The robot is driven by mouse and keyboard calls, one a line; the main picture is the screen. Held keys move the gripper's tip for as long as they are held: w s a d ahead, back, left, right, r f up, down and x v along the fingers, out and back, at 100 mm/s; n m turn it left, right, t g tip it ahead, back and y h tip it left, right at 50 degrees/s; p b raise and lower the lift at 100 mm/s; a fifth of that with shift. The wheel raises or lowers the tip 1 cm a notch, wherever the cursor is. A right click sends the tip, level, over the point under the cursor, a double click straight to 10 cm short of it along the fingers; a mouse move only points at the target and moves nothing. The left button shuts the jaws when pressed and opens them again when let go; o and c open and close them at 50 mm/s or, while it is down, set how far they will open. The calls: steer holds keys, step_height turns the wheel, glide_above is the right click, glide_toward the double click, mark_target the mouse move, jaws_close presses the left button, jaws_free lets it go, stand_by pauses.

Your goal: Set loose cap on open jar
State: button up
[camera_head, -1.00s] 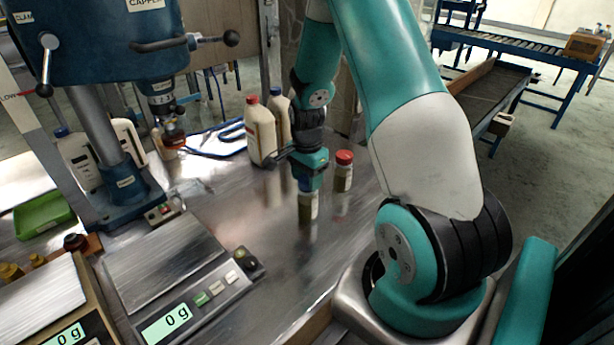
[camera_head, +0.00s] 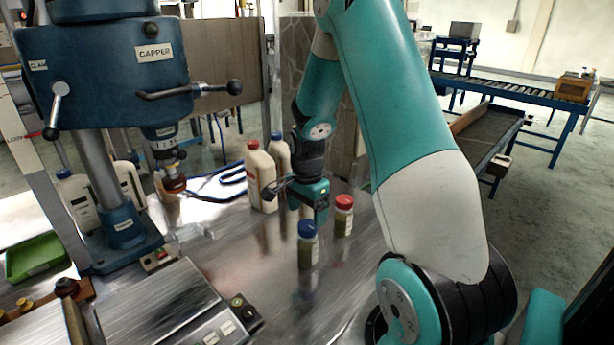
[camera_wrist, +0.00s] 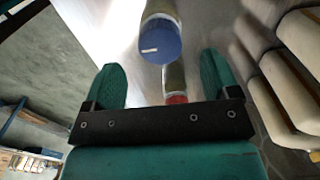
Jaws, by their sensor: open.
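A small jar (camera_head: 308,257) with olive-green contents stands upright on the metal table. A blue cap (camera_head: 307,229) sits on its mouth and looks level; whether it is tightened I cannot tell. My gripper (camera_head: 312,207) is just above and behind the blue cap, apart from it. In the wrist view, my gripper's two green fingers (camera_wrist: 159,64) are spread with nothing between them. The blue cap (camera_wrist: 160,38) lies beyond the fingertips there. A second jar (camera_head: 343,222) with a red cap (camera_head: 344,201) stands behind and to the right; its red cap also shows in the wrist view (camera_wrist: 176,99).
Two cream bottles (camera_head: 260,178) stand behind the jars. A blue capper press (camera_head: 110,70) with protruding handles is at the left. A scale (camera_head: 160,305) is in front of it. A green tray (camera_head: 35,255) lies far left. The table (camera_head: 235,240) left of the jar is clear.

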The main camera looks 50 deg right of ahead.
step_height(320, 180, up, 13)
steer(key=shift+r+b, duration=0.15)
steer(key=shift+b, duration=0.25)
steer(key=s+a+r+n+t+y, duration=0.1)
steer(key=s+a+r+n, duration=0.1)
steer(key=a+n, duration=0.65)
steer(key=s+a+r+n+y, duration=0.1)
steer(key=s+a+r+n, duration=0.3)
steer(key=a, duration=0.8)
steer(key=s+a+f+n+g+y, duration=0.1)
steer(key=s+a+n+y, duration=0.1)
steer(key=s+a+n, duration=0.9)
steer(key=shift+s+a+f+n, duration=0.3)
steer(key=shift+s+a+n, duration=0.1)
steer(key=shift+n, duration=0.75)
